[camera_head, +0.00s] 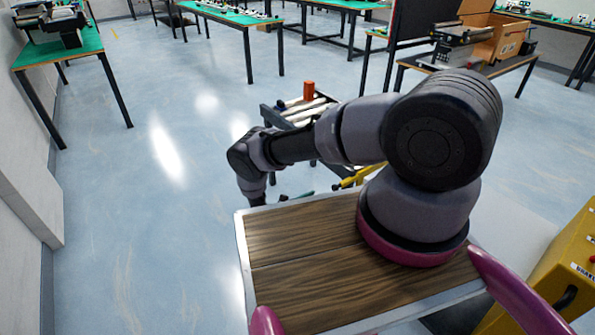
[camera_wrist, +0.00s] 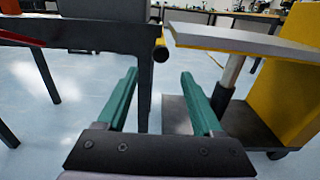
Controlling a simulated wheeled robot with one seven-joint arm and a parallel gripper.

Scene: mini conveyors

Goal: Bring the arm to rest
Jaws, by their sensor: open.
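My arm reaches left from its base on my wooden-topped deck in the head view, bent down at the wrist past the deck's far edge. My gripper (camera_wrist: 160,98) shows in the wrist view with two green fingers spread wide apart. It is open and nothing is between the fingers. In the head view the fingers are mostly hidden behind the wrist and deck edge.
Green-topped tables (camera_head: 62,50) stand at the back left. The floor at the left is clear.

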